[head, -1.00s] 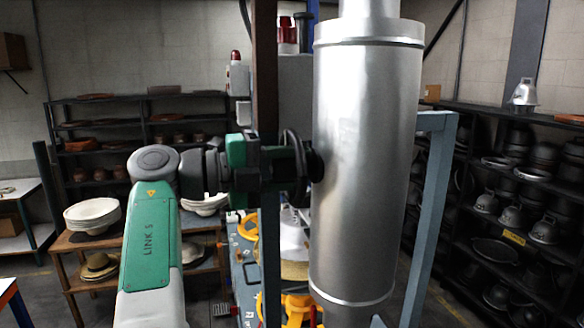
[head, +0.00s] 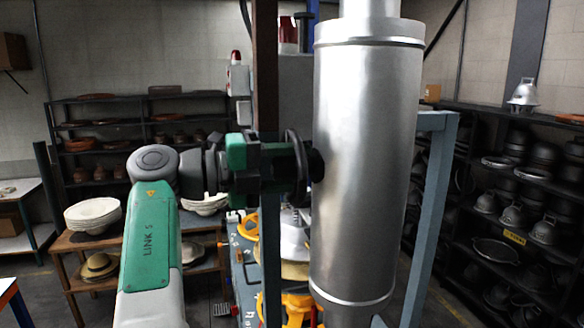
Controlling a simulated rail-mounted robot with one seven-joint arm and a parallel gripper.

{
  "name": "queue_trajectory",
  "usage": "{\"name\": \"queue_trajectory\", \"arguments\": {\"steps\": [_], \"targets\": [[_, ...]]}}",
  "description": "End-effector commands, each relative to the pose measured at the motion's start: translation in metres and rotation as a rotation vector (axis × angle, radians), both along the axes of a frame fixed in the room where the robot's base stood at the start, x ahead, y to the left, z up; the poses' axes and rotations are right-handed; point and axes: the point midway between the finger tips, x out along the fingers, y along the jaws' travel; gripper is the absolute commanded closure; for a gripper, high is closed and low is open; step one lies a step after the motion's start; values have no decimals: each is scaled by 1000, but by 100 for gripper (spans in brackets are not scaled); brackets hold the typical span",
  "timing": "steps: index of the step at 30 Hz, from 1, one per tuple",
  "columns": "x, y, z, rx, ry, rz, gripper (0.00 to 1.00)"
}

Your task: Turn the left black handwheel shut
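A black handwheel (head: 298,148) stands nearly edge-on at the left side of the large silver cylinder (head: 365,170), its hub meeting the cylinder. My gripper (head: 281,168) reaches in from the left at the wheel's height, and its dark fingers overlap the wheel in the picture. The fingers and the black wheel blend together, so I cannot tell whether they touch it or how far apart they are. No second handwheel is visible.
A dark brown upright (head: 265,60) and a blue-grey frame post (head: 428,220) stand close to the cylinder. Below are yellow parts (head: 300,305) and a silver cone (head: 294,232). Shelves of dark moulds (head: 515,210) stand right; a wooden table with hats (head: 75,243) stands left.

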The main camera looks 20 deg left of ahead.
Motion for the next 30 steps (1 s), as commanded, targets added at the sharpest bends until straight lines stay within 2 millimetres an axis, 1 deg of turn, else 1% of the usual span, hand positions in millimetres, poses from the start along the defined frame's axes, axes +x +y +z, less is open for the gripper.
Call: {"name": "queue_trajectory", "arguments": {"steps": [5,8,12,15,18,30], "targets": [[-2,3,-1,0,0,0,53],[-11,16,-2,-1,-2,3,53],[-30,40,-2,0,0,2,53],[-39,52,0,0,0,2,53],[-46,60,1,0,0,0,53],[-48,62,2,0,0,0,53]]}}
